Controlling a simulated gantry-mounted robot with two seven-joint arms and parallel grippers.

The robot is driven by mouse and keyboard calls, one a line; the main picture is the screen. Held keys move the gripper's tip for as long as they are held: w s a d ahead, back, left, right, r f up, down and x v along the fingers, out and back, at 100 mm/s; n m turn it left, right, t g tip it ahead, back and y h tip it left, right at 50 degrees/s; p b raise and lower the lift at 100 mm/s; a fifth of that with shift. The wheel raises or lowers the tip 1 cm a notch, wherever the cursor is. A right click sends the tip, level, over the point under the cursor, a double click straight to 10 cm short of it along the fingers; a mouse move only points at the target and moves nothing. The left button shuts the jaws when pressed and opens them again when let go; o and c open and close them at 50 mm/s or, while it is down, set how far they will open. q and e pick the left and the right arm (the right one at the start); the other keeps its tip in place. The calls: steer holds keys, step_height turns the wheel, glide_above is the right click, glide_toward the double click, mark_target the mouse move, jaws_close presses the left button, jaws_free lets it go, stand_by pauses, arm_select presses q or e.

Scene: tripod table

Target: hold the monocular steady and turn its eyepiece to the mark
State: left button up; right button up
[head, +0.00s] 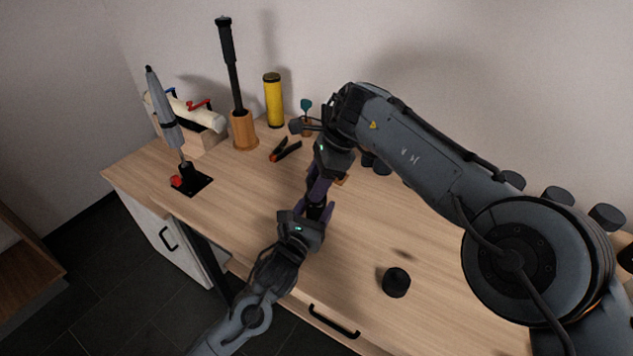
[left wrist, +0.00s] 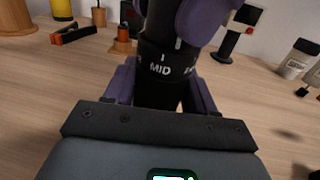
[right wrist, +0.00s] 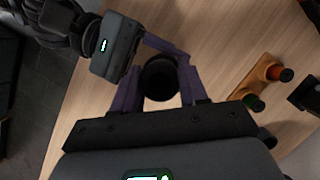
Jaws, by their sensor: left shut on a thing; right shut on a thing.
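The black monocular (left wrist: 160,92) stands upright between both grippers, above the table. In the left wrist view its ring reads "MID", with part of another label to the right. A white line on the part above sits right of "MID", between the two labels. My left gripper (head: 316,212) is shut on the lower body, its purple fingers on either side. My right gripper (head: 319,187) is shut on the upper part, the eyepiece end. In the right wrist view the monocular's round dark end (right wrist: 159,79) sits between the right fingers. The fingers hide much of the monocular in the head view.
The wooden table (head: 240,205) has free room to the left. A black cylinder (head: 396,282) stands front right. At the back are orange-black pliers (head: 285,150), a yellow cylinder (head: 273,102) and a tool in a wooden holder (head: 243,131). A grey folded umbrella-like object (head: 165,108) stands left.

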steer(key=shift+d+n, duration=0.15)
steer(key=shift+n, duration=0.15)
steer(key=o, duration=1)
